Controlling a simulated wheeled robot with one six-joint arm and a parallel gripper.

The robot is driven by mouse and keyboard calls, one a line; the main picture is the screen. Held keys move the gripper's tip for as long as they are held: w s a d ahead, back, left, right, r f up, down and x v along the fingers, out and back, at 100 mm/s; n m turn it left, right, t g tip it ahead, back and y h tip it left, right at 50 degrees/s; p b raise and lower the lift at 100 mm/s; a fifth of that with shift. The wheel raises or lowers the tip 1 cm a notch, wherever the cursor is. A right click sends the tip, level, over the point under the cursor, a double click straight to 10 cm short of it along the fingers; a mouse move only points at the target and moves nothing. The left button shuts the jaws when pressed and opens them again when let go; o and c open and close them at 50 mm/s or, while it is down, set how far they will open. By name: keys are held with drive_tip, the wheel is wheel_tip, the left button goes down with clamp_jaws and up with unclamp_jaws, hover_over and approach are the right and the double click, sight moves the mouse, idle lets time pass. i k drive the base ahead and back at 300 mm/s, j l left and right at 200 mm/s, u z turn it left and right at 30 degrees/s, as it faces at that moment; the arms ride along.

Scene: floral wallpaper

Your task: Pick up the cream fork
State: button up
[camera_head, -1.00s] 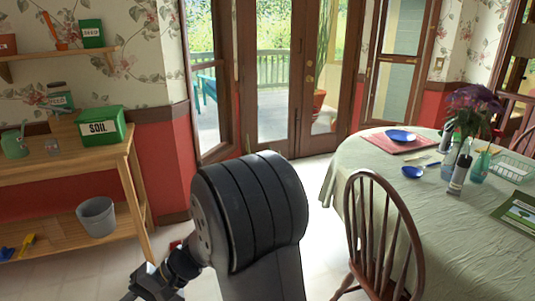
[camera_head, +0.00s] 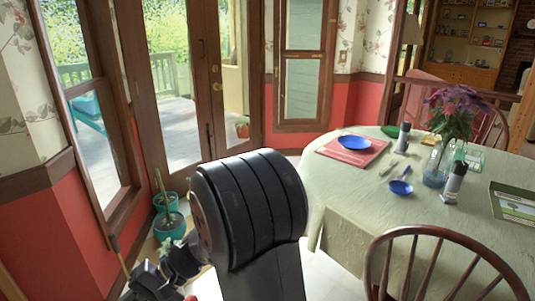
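A small cream utensil (camera_head: 388,168) lies on the round table (camera_head: 340,215), between the blue plate and the blue spoon. It may be the cream fork, but it is too small to tell its shape. My gripper (camera_head: 150,283) is low at the left of my dark arm, well away from the table and below its top. Its fingers are too small and partly hidden to show whether it is open or shut.
On the table are a blue plate (camera_head: 354,142) on a red mat (camera_head: 352,153), a blue spoon (camera_head: 401,186), dark-topped shakers and a flower vase (camera_head: 437,168). A wooden chair (camera_head: 440,233) stands at the front. Potted plants (camera_head: 170,222) stand left of my arm.

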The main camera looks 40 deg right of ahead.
sight(380, 173)
drive_tip(key=i+z, duration=0.25)
drive_tip(key=z, duration=0.2)
drive_tip(key=i+z, duration=0.25)
drive_tip(key=z, duration=0.2)
drive_tip(key=i+j+z, duration=0.15)
drive_tip(key=z, duration=0.35)
drive_tip(key=i+j+z, duration=0.25)
drive_tip(key=z, duration=0.2)
drive_tip(key=i+j+z, duration=0.1)
drive_tip(key=z, duration=0.35)
drive_tip(key=i+j+z, duration=0.25)
drive_tip(key=z, duration=0.25)
drive_tip(key=i+j+z, duration=0.2)
drive_tip(key=z, duration=0.25)
drive_tip(key=i+j+z, duration=0.1)
drive_tip(key=j+z, duration=0.35)
drive_tip(key=i+j+z, duration=0.15)
drive_tip(key=j+z, duration=0.15)
drive_tip(key=j, duration=0.15)
drive_tip(key=j+z, duration=0.3)
drive_tip(key=i+j, duration=0.05)
drive_tip(key=j, duration=0.05)
